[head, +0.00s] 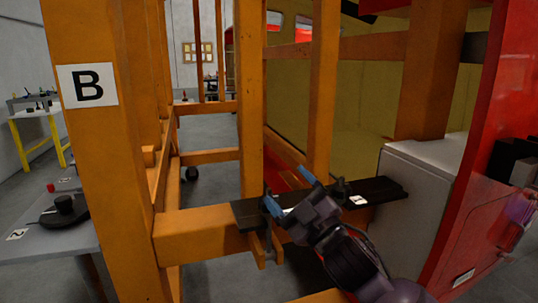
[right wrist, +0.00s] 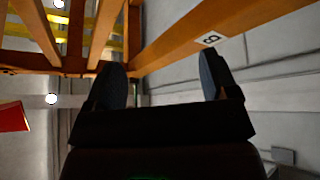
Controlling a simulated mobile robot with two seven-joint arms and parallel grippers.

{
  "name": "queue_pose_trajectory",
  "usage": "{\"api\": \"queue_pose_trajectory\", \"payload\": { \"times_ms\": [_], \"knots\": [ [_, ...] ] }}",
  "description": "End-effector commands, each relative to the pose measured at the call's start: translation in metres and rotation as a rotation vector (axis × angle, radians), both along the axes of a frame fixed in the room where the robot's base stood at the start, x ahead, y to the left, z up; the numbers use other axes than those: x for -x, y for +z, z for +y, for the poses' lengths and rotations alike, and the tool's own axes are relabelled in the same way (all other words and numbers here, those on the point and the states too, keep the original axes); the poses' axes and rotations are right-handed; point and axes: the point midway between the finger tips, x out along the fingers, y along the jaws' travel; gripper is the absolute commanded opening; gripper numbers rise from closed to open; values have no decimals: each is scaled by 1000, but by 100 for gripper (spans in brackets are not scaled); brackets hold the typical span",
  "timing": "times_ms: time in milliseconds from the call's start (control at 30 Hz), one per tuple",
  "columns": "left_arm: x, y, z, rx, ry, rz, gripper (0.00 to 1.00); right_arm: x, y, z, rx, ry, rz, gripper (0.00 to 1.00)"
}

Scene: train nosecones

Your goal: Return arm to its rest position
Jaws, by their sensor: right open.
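My right gripper (head: 288,190) is in the middle of the head view, in front of the orange frame and over a black plate (head: 380,190) on its crossbar. Its two blue-tipped fingers are spread apart. In the right wrist view the open fingers (right wrist: 163,80) show dark against the room, with nothing between them. I cannot tell whether the gripper touches the plate. My left gripper is not in view.
An orange frame post (head: 120,190) with a "B" sign stands at the left. A grey table (head: 40,246) with a black round object (head: 64,210) is beyond it. A grey cabinet (head: 425,170) and a red panel (head: 480,190) are at the right.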

Motion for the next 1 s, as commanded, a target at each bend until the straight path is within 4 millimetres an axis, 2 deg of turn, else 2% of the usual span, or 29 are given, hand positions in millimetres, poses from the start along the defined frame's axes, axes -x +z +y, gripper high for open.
{"api": "queue_pose_trajectory", "payload": {
  "times_ms": [100, 267, 467, 767, 1000],
  "knots": [
    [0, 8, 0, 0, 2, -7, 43, 5, -41, -28, -75, -45, 171, 80],
    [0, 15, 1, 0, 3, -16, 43, 19, -98, -63, -161, -110, 371, 80],
    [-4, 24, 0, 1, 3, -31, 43, 52, -167, -105, -242, -201, 578, 80],
    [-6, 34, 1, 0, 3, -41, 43, 129, -255, -163, -340, -345, 812, 80],
    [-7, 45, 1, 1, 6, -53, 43, 211, -317, -204, -380, -484, 977, 80]
  ]
}}
